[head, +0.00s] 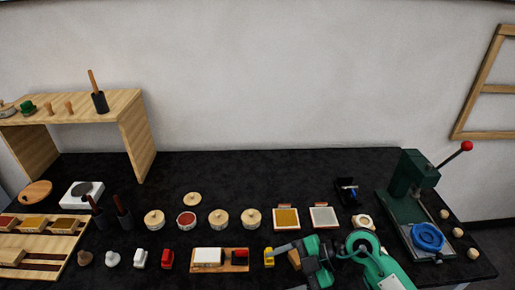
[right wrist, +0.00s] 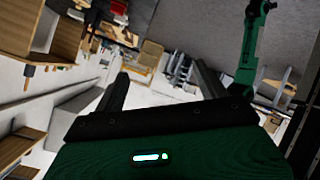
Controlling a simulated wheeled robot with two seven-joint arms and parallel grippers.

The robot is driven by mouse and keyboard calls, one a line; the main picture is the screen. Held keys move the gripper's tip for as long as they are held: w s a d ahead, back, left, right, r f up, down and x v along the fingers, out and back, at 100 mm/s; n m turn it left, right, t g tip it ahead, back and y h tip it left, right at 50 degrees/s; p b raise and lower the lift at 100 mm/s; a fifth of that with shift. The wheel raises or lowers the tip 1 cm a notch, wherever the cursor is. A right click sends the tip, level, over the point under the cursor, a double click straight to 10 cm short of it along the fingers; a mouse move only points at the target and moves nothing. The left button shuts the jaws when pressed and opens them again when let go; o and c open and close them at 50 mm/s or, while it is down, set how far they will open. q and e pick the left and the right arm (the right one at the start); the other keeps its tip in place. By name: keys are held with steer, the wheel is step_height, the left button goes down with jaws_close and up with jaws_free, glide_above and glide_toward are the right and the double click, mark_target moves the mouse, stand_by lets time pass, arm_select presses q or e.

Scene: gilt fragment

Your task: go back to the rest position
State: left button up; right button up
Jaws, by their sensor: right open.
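My right arm comes into the head view at the bottom right, in green and grey. Its gripper (head: 288,268) is over the front of the black table (head: 330,168), with its fingers pointing left and apart. A small tan block (head: 294,259) shows beside the fingers; I cannot tell whether they touch it. In the right wrist view the gripper (right wrist: 160,84) has two dark fingers spread wide with nothing between them. Beyond them is a tilted view of the room with shelves and furniture. My left gripper is in neither view.
A green press (head: 410,178) with a red-knobbed lever stands at the right, with a blue ring (head: 427,237) on its base. Round tins, stamps and pads line the table. A wooden shelf (head: 137,135) and a wooden tray (head: 40,243) are at the left.

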step_height(320, 180, up, 11)
steer(key=w+a+m+t+y, duration=0.2)
steer(key=m+t+y, duration=0.1)
steer(key=t+y, duration=0.4)
steer(key=w+d+r+m+t+h, duration=0.35)
steer(key=d+m+t, duration=0.25)
steer(key=m+t, duration=0.3)
steer(key=s+d+f+m+h, duration=0.2)
steer(key=d+f+m+h, duration=1.05)
steer(key=h, duration=0.45)
steer(key=s+f+n+g+y, duration=0.1)
steer(key=s+f+g, duration=0.5)
steer(key=s, duration=0.3)
steer(key=s+f+g+y, duration=0.1)
steer(key=s+f+g, duration=0.55)
steer(key=s, duration=0.35)
step_height(320, 180, down, 31)
steer(key=g, duration=0.1)
steer(key=s+d+f, duration=0.2)
steer(key=s+f, duration=0.8)
steer(key=s+d+f+g, duration=0.1)
steer(key=s+f, duration=0.9)
steer(key=shift+s+d+f+n+b, duration=0.15)
steer(key=shift+d+f+n+b, duration=0.15)
steer(key=shift+d+f+n, duration=0.1)
